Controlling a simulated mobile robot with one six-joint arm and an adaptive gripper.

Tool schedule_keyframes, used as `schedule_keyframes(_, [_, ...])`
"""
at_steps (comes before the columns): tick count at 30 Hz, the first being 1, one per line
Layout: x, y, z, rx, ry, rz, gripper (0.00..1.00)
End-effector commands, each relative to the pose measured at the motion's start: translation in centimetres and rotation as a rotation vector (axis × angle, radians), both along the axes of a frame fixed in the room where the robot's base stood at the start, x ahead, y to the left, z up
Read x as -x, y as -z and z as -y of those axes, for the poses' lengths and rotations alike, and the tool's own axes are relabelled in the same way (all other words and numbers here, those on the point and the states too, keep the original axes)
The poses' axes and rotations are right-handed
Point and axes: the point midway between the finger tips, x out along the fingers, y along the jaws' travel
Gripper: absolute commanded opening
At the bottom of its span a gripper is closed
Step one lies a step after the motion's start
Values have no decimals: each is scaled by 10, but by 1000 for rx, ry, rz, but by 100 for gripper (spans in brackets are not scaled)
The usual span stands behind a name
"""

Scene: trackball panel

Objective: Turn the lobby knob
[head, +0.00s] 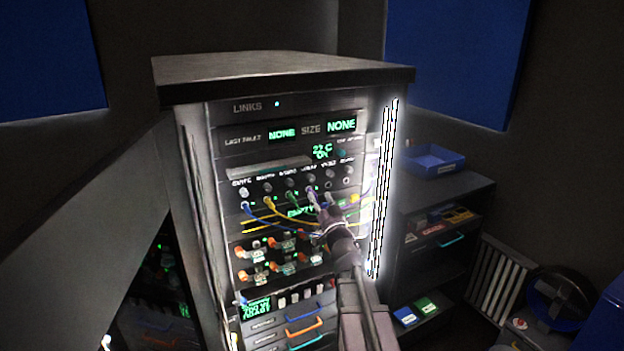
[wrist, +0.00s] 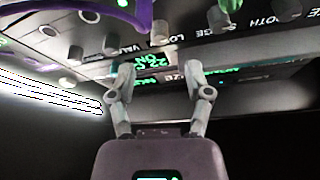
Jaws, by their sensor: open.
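The lobby knob (head: 308,182) is one of a row of small round knobs on the rack's front, the fourth from the left in the head view. In the wrist view, where the panel appears upside down, the lobby knob (wrist: 160,33) sits above the gap between my fingers, by a label whose start reads "LO". My gripper (wrist: 158,76) is open and empty, its two grey fingers spread and apart from the knob. In the head view my gripper (head: 324,208) is in front of the cable jacks, just below the knob row, and partly hides them.
Blue, yellow, green and purple cables hang from jacks below the knobs; a purple cable (wrist: 143,14) passes close to the lobby knob. The vault knob (wrist: 112,42) is a close neighbour. A bright light strip (head: 382,190) runs down the rack's right edge. A shelf with a blue bin (head: 432,160) stands right.

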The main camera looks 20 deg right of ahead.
Motion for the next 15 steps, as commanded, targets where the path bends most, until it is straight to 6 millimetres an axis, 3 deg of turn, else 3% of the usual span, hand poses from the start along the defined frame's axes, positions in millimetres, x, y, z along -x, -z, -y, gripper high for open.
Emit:
schedule_keyframes(6, [-34,-15,4,0,0,0,65])
schedule_keyframes(15, [-58,-24,5,1,0,0,65])
